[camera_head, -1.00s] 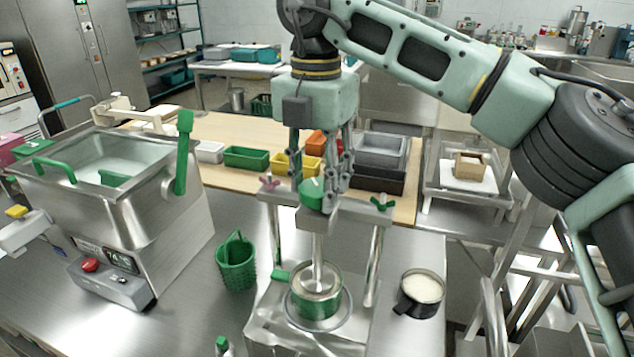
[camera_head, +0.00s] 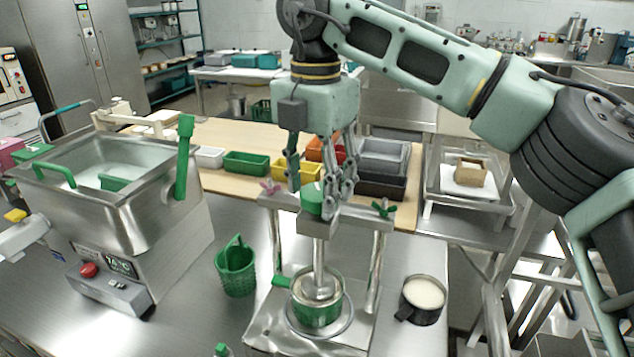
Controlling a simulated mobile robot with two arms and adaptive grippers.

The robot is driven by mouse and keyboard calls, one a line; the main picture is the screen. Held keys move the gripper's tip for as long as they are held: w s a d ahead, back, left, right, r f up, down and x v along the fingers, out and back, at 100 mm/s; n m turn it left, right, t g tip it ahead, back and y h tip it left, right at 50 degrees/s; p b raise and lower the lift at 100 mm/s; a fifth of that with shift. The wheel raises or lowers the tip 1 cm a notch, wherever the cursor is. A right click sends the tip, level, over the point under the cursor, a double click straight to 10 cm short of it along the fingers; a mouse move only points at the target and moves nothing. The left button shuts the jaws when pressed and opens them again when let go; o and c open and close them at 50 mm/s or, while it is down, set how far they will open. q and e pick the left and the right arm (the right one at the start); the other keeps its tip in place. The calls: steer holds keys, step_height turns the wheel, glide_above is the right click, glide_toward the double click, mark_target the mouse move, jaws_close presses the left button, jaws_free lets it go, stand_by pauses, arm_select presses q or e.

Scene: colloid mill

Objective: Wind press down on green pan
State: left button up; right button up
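The green pan (camera_head: 318,311) sits on the base of a metal press (camera_head: 345,218), with its green handle to the left. The press's round plate (camera_head: 318,287) hangs on the central screw at the pan's mouth; whether it touches the contents is unclear. A green knob (camera_head: 311,202) tops the screw. My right gripper (camera_head: 314,198) points down at the knob, its fingers on either side of it. I cannot tell whether they grip it, since the far contact is hidden. My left gripper is not in view.
A pot of white contents (camera_head: 424,294) stands right of the press, a green basket (camera_head: 236,267) left. A steel bath (camera_head: 110,188) fills the left of the bench. Yellow (camera_head: 290,170) and green (camera_head: 246,163) bins stand behind. The front bench is mostly clear.

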mark_target(316, 190)
step_height(316, 190, up, 12)
stand_by(1.1)
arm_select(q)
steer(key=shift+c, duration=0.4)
